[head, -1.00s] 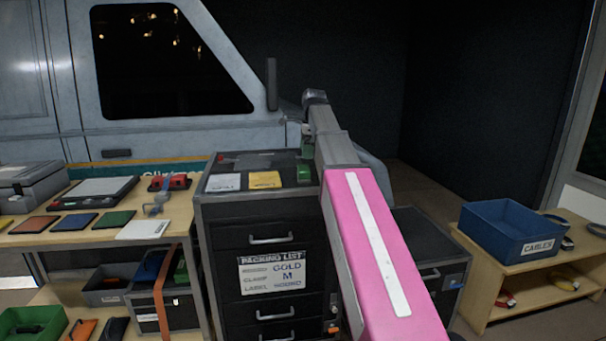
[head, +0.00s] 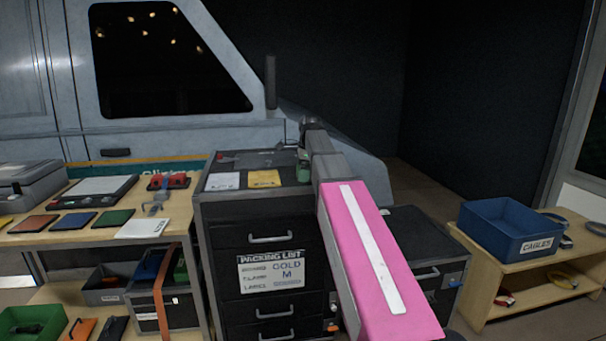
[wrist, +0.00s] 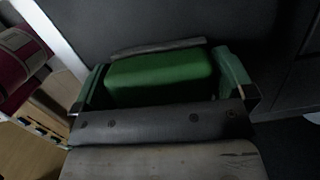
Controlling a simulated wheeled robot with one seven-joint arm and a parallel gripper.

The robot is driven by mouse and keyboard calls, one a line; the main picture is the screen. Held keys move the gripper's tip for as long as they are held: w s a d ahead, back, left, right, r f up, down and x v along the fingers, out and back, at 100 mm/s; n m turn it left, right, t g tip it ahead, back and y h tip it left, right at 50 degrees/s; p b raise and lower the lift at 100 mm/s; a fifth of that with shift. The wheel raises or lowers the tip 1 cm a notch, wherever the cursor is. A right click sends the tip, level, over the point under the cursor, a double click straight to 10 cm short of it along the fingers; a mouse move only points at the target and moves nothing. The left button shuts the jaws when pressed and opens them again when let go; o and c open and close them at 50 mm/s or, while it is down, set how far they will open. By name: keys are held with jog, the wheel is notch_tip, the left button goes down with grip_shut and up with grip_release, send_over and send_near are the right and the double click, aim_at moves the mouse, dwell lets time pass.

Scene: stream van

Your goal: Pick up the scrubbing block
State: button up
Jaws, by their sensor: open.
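The scrubbing block appears as a green rounded block (wrist: 160,78) in the wrist view. It lies on the dark top of the drawer cabinet (head: 225,160), near its right edge in the head view. My gripper (wrist: 163,82) is open, with one green-faced finger at each end of the block. I cannot tell whether the fingers touch it. In the head view my pink and grey arm reaches forward to the cabinet top, and the gripper and block are mostly hidden behind it.
White and yellow cards (head: 264,179) lie left of the gripper on the cabinet top. A wooden bench (head: 180,215) with pads and a tablet-like device stands at left. A blue cables bin (head: 495,235) sits on a low shelf at right. The van is behind.

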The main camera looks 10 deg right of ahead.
jog(key=shift+c, duration=0.3)
jog(key=c, duration=0.6)
jog(key=shift+o, duration=0.2)
jog(key=shift+r, duration=0.2)
jog(key=shift+r, duration=0.2)
notch_tip(320, 180, up, 4)
jog(key=shift+f, duration=0.15)
jog(key=s+a+r, duration=0.6)
jog(key=a, duration=0.3)
jog(key=shift+s+a+r, duration=0.3)
jog(key=shift+s, duration=0.05)
jog(key=shift+o, duration=0.6)
